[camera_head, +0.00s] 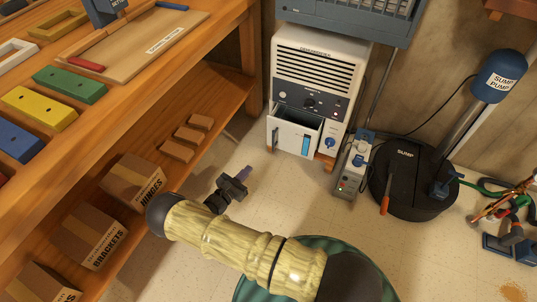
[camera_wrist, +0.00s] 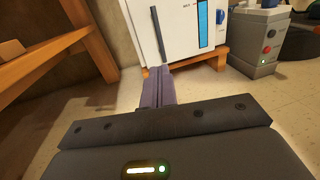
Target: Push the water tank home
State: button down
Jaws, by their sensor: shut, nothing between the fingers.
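The water tank (camera_head: 290,137) is a white drawer with a dark slot and a blue level strip, low in the front of a white dehumidifier (camera_head: 318,55). It stands partly out, with its dark open top showing. In the wrist view the tank front (camera_wrist: 182,38) fills the top middle. My gripper (camera_head: 246,170) is in front of the tank, to its lower left in the head view, low over the floor. Its purple-grey fingers are together and empty in the wrist view (camera_wrist: 158,76). The fingertips overlap the tank's lower edge there; I cannot tell whether they touch.
A grey box with a red button (camera_head: 350,165) stands right of the dehumidifier. Beyond it is a black sump lid (camera_head: 410,185) with a pump pipe. A wooden bench (camera_head: 200,75) with a lower shelf runs along the left. The pale floor before the tank is clear.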

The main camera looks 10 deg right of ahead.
aim_at(273, 143)
dwell(0.3)
jog(key=b+x, duration=0.7)
jog(key=x, duration=0.6)
jog(key=shift+w+d+b, duration=0.2)
jog(key=shift+d+b, duration=0.05)
jog(key=shift+b, duration=0.05)
jog(key=shift+w+d+r, duration=0.1)
jog(key=shift+w+d, duration=0.05)
